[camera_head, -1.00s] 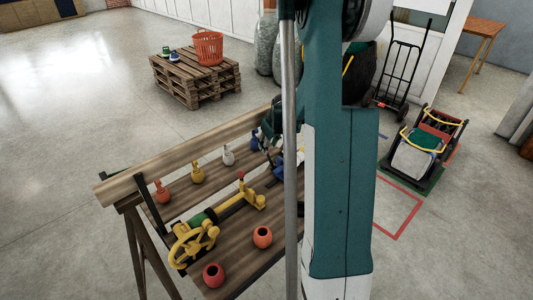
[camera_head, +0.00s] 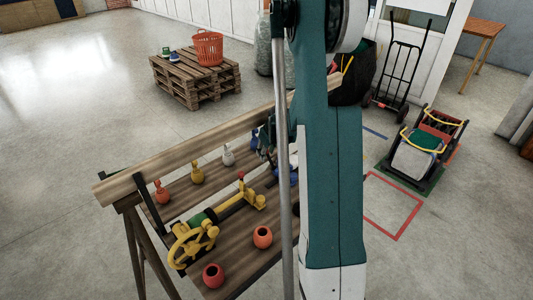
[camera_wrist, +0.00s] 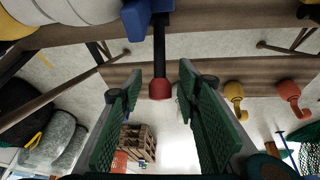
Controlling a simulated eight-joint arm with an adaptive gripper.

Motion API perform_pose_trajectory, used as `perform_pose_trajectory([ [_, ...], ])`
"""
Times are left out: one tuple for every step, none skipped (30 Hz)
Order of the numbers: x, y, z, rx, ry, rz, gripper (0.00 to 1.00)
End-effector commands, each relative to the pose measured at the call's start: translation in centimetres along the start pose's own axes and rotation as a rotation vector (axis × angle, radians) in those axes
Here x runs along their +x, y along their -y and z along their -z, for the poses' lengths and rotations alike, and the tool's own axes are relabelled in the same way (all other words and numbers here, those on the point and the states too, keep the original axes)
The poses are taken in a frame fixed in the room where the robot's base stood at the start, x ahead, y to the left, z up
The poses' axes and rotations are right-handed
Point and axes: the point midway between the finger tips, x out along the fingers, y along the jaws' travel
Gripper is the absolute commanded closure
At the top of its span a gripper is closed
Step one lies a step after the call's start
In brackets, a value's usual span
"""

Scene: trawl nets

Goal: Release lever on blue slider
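The blue slider (camera_wrist: 139,18) shows at the top of the wrist view. A black lever (camera_wrist: 159,45) with a red knob (camera_wrist: 160,89) extends down from it in the picture. My gripper (camera_wrist: 158,80) is open, with one green padded finger on each side of the knob and gaps visible on both sides. In the head view, my arm hides most of the slider; a blue part (camera_head: 285,175) shows beside it. My gripper (camera_head: 262,143) is only partly visible there.
A wooden bench (camera_head: 222,236) carries a yellow handwheel (camera_head: 190,243) and two orange-red pots (camera_head: 262,237). Coloured bottle-like pieces, including a yellow one (camera_head: 197,174), stand along the bench near a long beam (camera_head: 180,154). Pallets (camera_head: 192,82) stand on open floor beyond.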

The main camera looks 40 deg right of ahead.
Motion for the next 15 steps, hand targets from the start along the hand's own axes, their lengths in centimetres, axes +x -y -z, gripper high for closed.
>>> perform_pose_trajectory([
  [0.00, 0.00, 0.00, 0.000, 0.000, 0.000, 0.67],
  [-0.01, 0.00, 0.00, 0.000, 0.000, 0.000, 0.67],
  [-0.01, 0.00, -0.01, 0.000, 0.000, 0.000, 0.67],
  [-0.01, 0.00, -0.01, 0.000, 0.000, 0.000, 0.67],
  [-0.02, 0.00, -0.01, 0.000, 0.000, 0.000, 0.67],
  [-0.02, 0.00, -0.01, 0.000, 0.000, 0.000, 0.70],
  [-0.02, 0.00, -0.01, 0.000, 0.000, 0.000, 0.74],
  [-0.02, 0.00, -0.01, 0.000, 0.000, 0.000, 0.78],
  [-0.02, 0.00, -0.01, 0.000, 0.000, 0.000, 0.83],
  [-0.02, 0.00, -0.01, 0.000, 0.000, 0.000, 0.87],
  [-0.02, -0.01, -0.01, 0.000, 0.000, 0.000, 0.91],
  [-0.02, -0.01, -0.01, 0.000, 0.000, 0.000, 0.96],
  [-0.03, -0.01, -0.01, 0.000, 0.000, 0.000, 1.00],
  [-0.03, -0.01, -0.01, 0.000, 0.000, 0.000, 1.00],
  [-0.03, -0.01, -0.01, 0.000, 0.000, 0.000, 1.00],
])
